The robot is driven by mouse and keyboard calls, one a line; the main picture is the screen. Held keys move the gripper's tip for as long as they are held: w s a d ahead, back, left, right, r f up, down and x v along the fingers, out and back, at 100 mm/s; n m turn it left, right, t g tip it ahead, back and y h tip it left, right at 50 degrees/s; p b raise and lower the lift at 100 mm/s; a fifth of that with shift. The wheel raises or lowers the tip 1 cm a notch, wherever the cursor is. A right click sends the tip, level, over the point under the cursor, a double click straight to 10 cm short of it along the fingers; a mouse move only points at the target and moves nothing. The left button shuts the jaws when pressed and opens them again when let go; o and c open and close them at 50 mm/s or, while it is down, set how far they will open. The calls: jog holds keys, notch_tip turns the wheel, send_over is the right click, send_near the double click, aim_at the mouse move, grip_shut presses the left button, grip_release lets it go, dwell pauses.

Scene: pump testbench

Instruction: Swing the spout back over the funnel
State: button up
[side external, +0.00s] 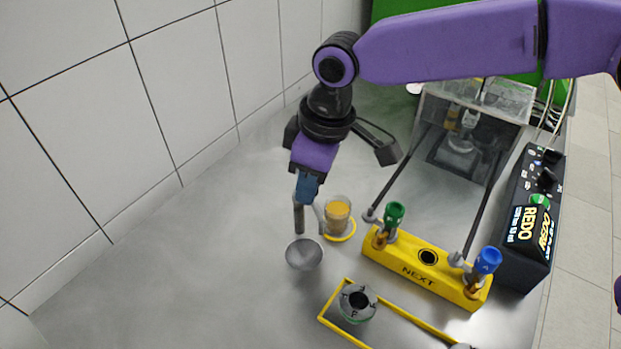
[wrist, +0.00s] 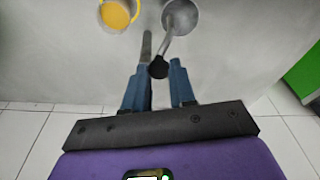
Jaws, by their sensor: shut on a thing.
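The funnel (side external: 304,256) is a grey metal cone on the bench, below my gripper; it also shows at the top of the wrist view (wrist: 188,14). The spout (wrist: 168,38) is a grey tube with a black end (wrist: 158,67) near my fingertips. In the wrist view its far end overlaps the funnel; the height between them is unclear. My gripper (side external: 305,198) points down and is shut on the spout's black end, between the blue fingers (wrist: 158,80). In the side view, the fingers hide much of the spout.
A glass of orange liquid (side external: 338,214) stands in a yellow ring beside the funnel. A yellow block (side external: 425,266) marked NEXT carries green (side external: 395,213) and blue (side external: 488,260) knobs. A black control box (side external: 528,215) stands at right. The bench left of the funnel is clear up to the tiled wall.

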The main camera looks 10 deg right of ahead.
jog(key=shift+s+a, duration=0.15)
jog(key=shift+a, duration=0.05)
jog(key=shift+a, duration=0.5)
jog(key=o, duration=1.4)
jog(key=shift+c, duration=0.2)
notch_tip(320, 180, up, 6)
